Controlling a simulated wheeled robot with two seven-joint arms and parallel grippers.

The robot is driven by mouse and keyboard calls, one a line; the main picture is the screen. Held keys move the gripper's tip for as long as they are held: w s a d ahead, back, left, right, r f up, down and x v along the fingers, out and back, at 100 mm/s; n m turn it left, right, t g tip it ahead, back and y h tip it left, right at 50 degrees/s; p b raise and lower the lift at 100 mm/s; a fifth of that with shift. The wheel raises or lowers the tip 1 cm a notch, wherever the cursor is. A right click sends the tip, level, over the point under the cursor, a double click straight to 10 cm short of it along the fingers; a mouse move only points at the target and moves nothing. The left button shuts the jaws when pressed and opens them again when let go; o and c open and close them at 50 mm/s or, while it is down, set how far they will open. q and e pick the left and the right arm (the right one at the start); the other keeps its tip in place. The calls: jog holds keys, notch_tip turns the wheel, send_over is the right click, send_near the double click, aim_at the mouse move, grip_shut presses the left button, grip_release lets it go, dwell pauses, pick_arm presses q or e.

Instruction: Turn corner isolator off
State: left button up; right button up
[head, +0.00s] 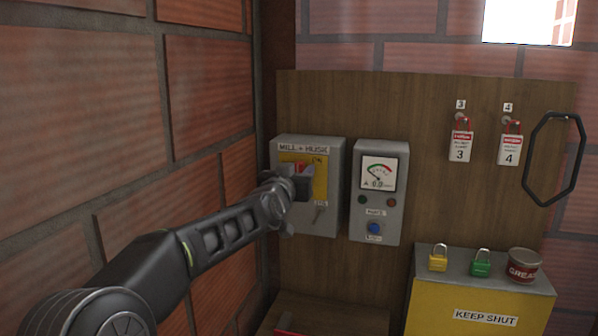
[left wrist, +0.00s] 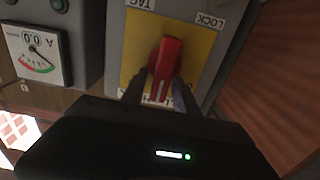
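The grey isolator box (head: 332,222), labelled "MILL + HUSK", is on the wooden board by the brick corner. It has a yellow plate and a red rotary handle (left wrist: 168,58). In the left wrist view the handle is nearly upright and slightly tilted, with TAG and LOCK labels above it. My left gripper (head: 290,187) is at the front of the box and partly hides the handle in the head view. My right gripper is out of view.
A grey meter box (head: 396,216) with a dial and buttons is just right of the isolator. Tags 3 (head: 460,145) and 4 (head: 509,150) hang further right. A yellow cabinet (head: 448,306) carries two padlocks and a grease tin. The brick wall is close on the left.

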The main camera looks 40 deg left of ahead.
pick_arm(q)
grip_shut()
